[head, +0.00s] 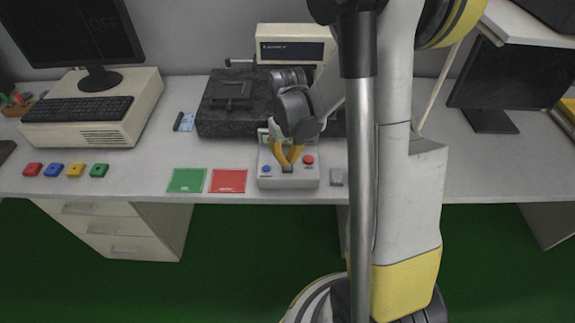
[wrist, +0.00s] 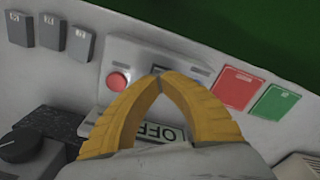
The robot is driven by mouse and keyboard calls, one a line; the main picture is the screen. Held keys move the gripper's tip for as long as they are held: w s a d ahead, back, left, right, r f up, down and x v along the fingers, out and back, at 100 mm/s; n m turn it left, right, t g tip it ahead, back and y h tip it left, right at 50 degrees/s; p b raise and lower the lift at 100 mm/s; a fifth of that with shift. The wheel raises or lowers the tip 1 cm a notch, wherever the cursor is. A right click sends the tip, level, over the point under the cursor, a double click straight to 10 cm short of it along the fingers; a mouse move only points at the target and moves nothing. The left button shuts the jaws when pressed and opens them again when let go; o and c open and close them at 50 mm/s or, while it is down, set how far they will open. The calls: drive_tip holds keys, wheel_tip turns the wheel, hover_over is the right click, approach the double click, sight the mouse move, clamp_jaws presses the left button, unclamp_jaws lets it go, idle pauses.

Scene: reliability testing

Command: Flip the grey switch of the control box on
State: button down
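The control box (head: 290,183) is a light grey box near the table's front edge, with a blue button (head: 266,169) on its left and a red button (head: 309,160) on its right. In the wrist view the box (wrist: 140,52) shows its red button (wrist: 118,82) and a display reading OFF (wrist: 157,132), partly covered by my fingers. My gripper (head: 287,165) is over the middle of the box, pointing down. Its yellow fingertips (wrist: 160,76) meet, with nothing visible between them. The grey switch is not clearly visible; a dark slot shows beside the fingertips.
Green (head: 187,180) and red (head: 229,181) cards lie left of the box. A small grey block (head: 336,177) is at its right. A dark case (head: 215,110) stands behind. Several coloured blocks and a keyboard (head: 85,109) are farther left.

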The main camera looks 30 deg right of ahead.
sight(287, 169)
drive_tip(key=shift+f+b, duration=1.25)
drive_tip(key=shift+f, duration=0.25)
idle(0.4)
drive_tip(key=shift+r, duration=0.15)
drive_tip(key=shift+r+p, duration=2.6)
drive_tip(key=shift+r, duration=0.8)
drive_tip(key=shift+a+r, duration=0.1)
drive_tip(key=shift+r, duration=0.1)
drive_tip(key=s+a+r+t, duration=0.3)
drive_tip(key=s+a+r, duration=0.2)
drive_tip(key=r, duration=0.3)
drive_tip(key=s+a+r+t, duration=0.4)
drive_tip(key=s+a+r, duration=0.1)
drive_tip(key=a+r, duration=0.3)
drive_tip(key=shift+s+a+r+n, duration=0.15)
drive_tip(key=shift+s+n, duration=0.25)
